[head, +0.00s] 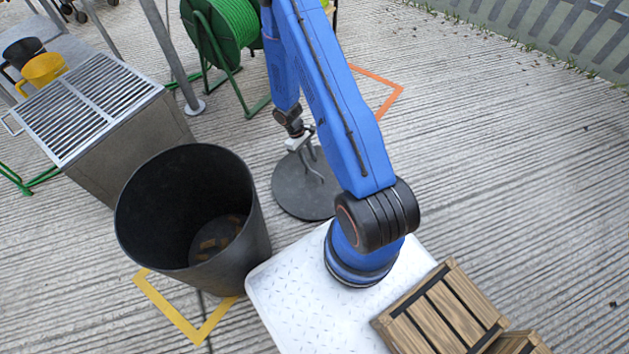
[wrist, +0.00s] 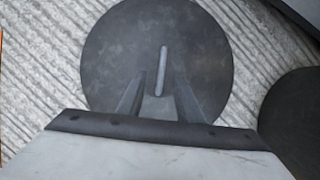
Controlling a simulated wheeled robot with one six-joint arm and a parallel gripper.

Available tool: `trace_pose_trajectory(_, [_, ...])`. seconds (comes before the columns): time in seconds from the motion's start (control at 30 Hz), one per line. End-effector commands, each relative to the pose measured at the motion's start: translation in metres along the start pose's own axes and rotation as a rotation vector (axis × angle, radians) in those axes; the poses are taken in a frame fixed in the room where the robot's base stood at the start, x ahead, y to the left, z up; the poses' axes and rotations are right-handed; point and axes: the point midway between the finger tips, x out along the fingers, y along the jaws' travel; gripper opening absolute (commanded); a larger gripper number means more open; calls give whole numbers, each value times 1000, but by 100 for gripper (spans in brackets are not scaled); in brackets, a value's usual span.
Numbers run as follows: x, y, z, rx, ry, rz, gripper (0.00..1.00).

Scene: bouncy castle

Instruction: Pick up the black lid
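The black lid (head: 290,197) is a round dark disc lying flat on the ribbed concrete, beside the black bin (head: 252,232). In the wrist view the lid (wrist: 110,60) fills the upper middle, with a slim grey bar handle (wrist: 163,62) standing out at its centre. My gripper (head: 318,172) is over the lid in the head view. In the wrist view the two fingers of my gripper (wrist: 157,88) are apart, pointing at the lid, with the handle's near end between them. I cannot tell whether either finger touches the handle.
The open bin stands left of the lid, by a yellow floor mark (head: 170,310). A grated metal box (head: 130,150) and a green hose reel (head: 232,30) stand behind. Wooden crates (head: 440,312) sit at the lower right. The concrete on the right is clear.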

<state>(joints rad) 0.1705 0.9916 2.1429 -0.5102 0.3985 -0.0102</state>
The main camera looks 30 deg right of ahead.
Motion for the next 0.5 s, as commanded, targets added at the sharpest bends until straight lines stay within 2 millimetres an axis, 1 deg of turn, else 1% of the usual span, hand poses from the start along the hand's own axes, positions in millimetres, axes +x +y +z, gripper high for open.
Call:
trace_pose_trajectory(0.03, [8,0,1,1,-3,-1,33])
trace_pose_trajectory(0.1, [15,0,0,0,-2,0,33])
trace_pose_trajectory(0.37, [28,-1,0,0,-2,-1,33])
trace_pose_trajectory(0.5, [45,-3,0,0,-2,-2,33])
